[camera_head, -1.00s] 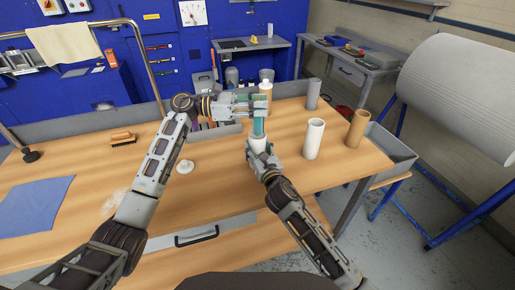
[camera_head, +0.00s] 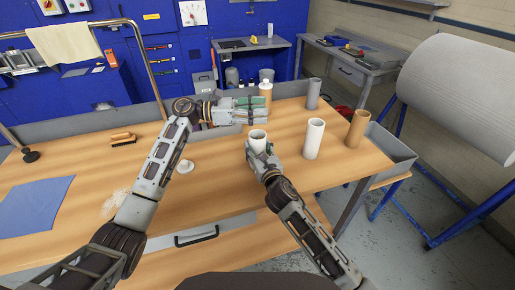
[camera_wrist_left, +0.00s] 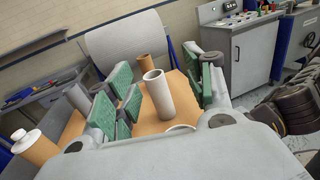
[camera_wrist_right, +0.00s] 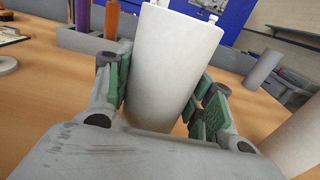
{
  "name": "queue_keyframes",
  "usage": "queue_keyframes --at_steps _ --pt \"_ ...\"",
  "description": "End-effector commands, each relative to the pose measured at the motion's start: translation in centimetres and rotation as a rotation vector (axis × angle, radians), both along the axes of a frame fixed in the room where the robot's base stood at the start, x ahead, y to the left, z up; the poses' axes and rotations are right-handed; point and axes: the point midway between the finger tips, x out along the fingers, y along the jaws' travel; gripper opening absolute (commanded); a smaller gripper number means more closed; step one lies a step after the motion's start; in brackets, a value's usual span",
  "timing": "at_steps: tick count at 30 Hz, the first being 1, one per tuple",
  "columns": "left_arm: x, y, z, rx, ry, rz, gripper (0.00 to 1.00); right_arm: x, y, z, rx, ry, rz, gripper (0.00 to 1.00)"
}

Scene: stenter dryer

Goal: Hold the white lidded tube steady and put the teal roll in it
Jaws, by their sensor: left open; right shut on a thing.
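The white tube (camera_head: 257,136) stands upright with its mouth open and uncovered, above the table's middle. My right gripper (camera_head: 258,151) is shut around its side; the right wrist view shows the tube (camera_wrist_right: 172,65) between the green pads. A round white lid (camera_head: 185,166) with a small knob lies on the table to the left. My left gripper (camera_head: 264,111) is open and empty, just above and behind the tube's mouth. The tube's rim (camera_wrist_left: 180,128) shows low in the left wrist view. The teal roll is not visible outside the tube; the tube's inside is too small to make out.
Another white tube (camera_head: 314,138), a tan tube (camera_head: 357,129) and a grey tube (camera_head: 313,93) stand to the right. A white-capped bottle (camera_head: 265,88) is behind my left gripper. A brush (camera_head: 123,139) and blue cloth (camera_head: 36,205) lie left.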

Motion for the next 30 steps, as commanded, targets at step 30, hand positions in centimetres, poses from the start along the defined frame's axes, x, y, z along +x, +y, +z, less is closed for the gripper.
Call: queue_keyframes --at_steps 30 --pt "-0.4 7.6 -0.1 0.002 0.0 0.002 0.53 0.0 0.0 0.0 0.0 0.0 0.0 0.29"
